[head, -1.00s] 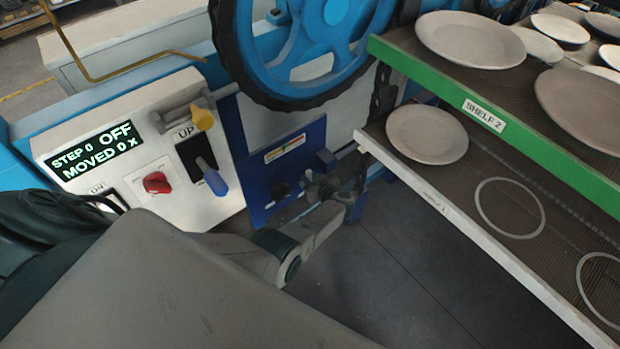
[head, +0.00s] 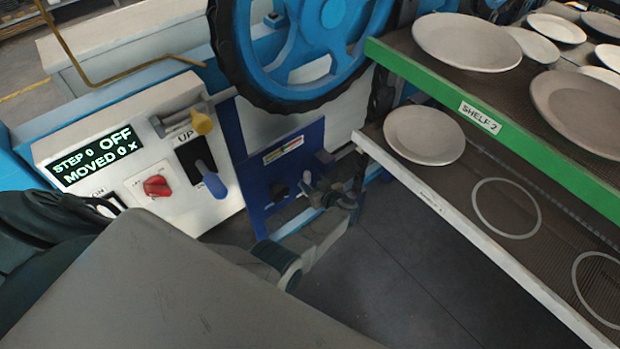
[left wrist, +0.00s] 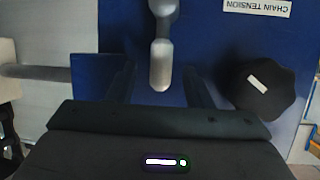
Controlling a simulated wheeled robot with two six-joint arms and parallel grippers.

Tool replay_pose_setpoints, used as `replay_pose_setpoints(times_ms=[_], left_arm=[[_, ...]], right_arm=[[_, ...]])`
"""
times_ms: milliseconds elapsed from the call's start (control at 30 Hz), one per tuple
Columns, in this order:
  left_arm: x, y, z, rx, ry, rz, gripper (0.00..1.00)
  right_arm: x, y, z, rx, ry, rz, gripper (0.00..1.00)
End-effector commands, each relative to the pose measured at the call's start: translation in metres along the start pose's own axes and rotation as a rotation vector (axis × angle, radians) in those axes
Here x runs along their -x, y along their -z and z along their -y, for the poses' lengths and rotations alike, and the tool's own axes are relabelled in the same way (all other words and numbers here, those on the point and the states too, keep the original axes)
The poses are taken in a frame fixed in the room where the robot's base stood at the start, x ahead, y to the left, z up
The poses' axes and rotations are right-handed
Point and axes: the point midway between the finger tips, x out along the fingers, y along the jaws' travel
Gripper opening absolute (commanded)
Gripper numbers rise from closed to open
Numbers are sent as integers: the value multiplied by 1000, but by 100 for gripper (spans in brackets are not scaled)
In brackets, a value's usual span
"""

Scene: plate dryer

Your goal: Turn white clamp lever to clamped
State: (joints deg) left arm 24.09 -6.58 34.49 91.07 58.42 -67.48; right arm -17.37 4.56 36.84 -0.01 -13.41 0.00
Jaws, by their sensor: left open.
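The white clamp lever (left wrist: 160,68) shows in the left wrist view as a pale, round-ended handle. It points down in that picture, in front of the blue panel (left wrist: 85,75). My left gripper (left wrist: 160,84) is open, with one dark finger on each side of the lever's end. I see gaps between the lever and both fingers; depth is hard to judge. In the head view my left gripper (head: 322,188) is at the blue panel (head: 290,150) and hides most of the lever area. My right gripper is not in view.
A black knob (left wrist: 262,88) is close to the right finger in the wrist view, below a "CHAIN TENSION" label (left wrist: 257,7). The white control box (head: 130,150) has a red knob (head: 157,186) and blue lever (head: 211,180). Plate shelves (head: 480,117) stand at right.

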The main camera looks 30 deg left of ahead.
Motion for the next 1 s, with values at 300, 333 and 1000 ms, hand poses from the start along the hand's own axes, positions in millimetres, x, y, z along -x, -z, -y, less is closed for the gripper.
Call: replay_pose_setpoints(times_ms=[300, 333, 1000], left_arm=[[62, -1, 0, 1, -1, 2, 46], [65, -1, 0, 0, -1, 2, 46], [77, 0, 0, -1, 0, 0, 46]], right_arm=[[12, -8, -1, 0, 0, 12, 36], [12, -7, -1, 0, 0, 11, 36], [12, -5, -2, 0, -1, 5, 36]])
